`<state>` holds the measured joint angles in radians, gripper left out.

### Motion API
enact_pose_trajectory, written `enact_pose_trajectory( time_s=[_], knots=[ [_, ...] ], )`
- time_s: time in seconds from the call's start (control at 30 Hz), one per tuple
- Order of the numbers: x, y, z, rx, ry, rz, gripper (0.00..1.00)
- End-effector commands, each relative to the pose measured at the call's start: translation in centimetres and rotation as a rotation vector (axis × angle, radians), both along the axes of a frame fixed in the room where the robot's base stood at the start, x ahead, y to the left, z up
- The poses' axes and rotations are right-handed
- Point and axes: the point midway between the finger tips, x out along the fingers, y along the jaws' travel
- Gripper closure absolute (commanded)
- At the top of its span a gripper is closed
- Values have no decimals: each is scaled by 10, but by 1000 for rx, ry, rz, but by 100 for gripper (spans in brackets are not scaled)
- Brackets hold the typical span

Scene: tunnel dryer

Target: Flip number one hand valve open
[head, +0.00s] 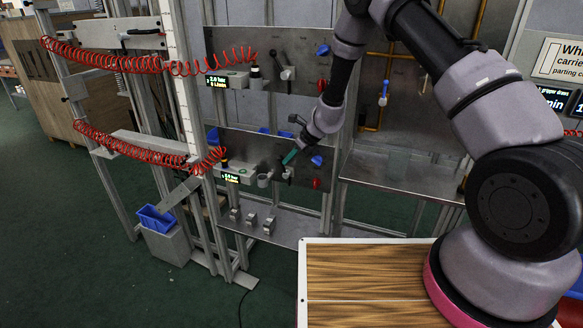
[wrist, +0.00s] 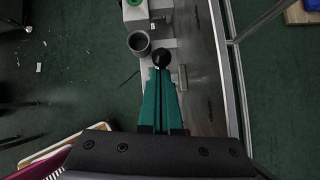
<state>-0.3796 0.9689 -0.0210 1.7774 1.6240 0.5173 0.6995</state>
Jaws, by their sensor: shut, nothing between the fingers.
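My gripper (head: 289,157) is at the lower panel (head: 262,150), with its green fingers together and empty. In the wrist view the closed fingertips (wrist: 161,78) are right at a black ball knob (wrist: 161,57), which looks like the end of a hand valve's lever. I cannot tell whether they touch. In the head view the lower valve (head: 288,173) is small and partly hidden by my gripper. No number is readable on either valve, so I cannot tell which is number one.
A grey round cup (wrist: 139,43) is beside the knob. A lit display (head: 231,178) and a red handle (head: 317,182) are on the lower panel. Several small metal parts stand on the shelf (head: 290,228) below. Red coiled hoses (head: 120,145) hang at left.

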Motion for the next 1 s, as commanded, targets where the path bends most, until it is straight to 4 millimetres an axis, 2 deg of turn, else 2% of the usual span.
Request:
enact_pose_trajectory(
  time_s=[0.03,0.3,0.7,1.0],
  knots=[
    [6,0,0,1,-1,-1,100],
    [3,0,1,0,0,0,100],
    [3,0,16,1,1,0,100],
    [3,-1,17,0,1,-1,100]
  ],
)
